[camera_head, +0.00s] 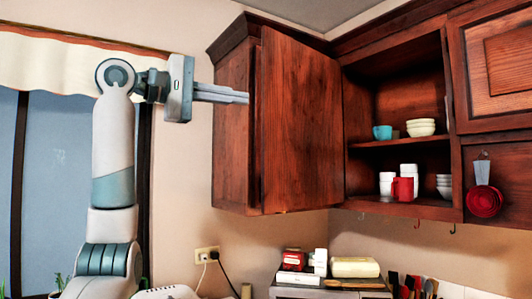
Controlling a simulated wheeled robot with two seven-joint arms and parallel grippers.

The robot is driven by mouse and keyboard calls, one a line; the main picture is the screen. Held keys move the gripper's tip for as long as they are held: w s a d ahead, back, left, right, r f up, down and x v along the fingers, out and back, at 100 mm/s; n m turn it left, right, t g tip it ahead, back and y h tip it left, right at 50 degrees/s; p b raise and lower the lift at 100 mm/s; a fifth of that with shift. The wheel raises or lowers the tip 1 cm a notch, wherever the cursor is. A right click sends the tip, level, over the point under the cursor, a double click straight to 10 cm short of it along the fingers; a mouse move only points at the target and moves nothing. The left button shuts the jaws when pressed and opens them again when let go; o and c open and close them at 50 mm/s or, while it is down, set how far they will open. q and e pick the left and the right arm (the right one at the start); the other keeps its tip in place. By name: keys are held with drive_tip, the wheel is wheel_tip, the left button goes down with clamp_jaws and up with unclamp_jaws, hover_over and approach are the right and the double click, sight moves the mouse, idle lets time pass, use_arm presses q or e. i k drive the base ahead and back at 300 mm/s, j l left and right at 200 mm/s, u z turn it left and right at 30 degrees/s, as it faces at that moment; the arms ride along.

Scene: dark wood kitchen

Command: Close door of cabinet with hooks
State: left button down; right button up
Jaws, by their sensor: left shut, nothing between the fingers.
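The wooden cabinet (397,143) with hooks (416,222) under its bottom stands open. Its shelves are exposed. Its dark wood door (303,120) is swung outward from the cabinet's left side, with its free edge toward the left. My left gripper (246,97) is shut and empty, pointing right. In the picture its fingertips are just left of the door's free edge, at upper-middle height. A small gap shows between them; depth is hard to tell. My right gripper is not in view.
A wooden cabinet side (232,135) lies behind my left fingers. A red utensil (484,201) hangs at the right.

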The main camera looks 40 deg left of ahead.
sight(303, 161)
drive_tip(key=i+j, duration=0.9)
drive_tip(key=j, duration=0.2)
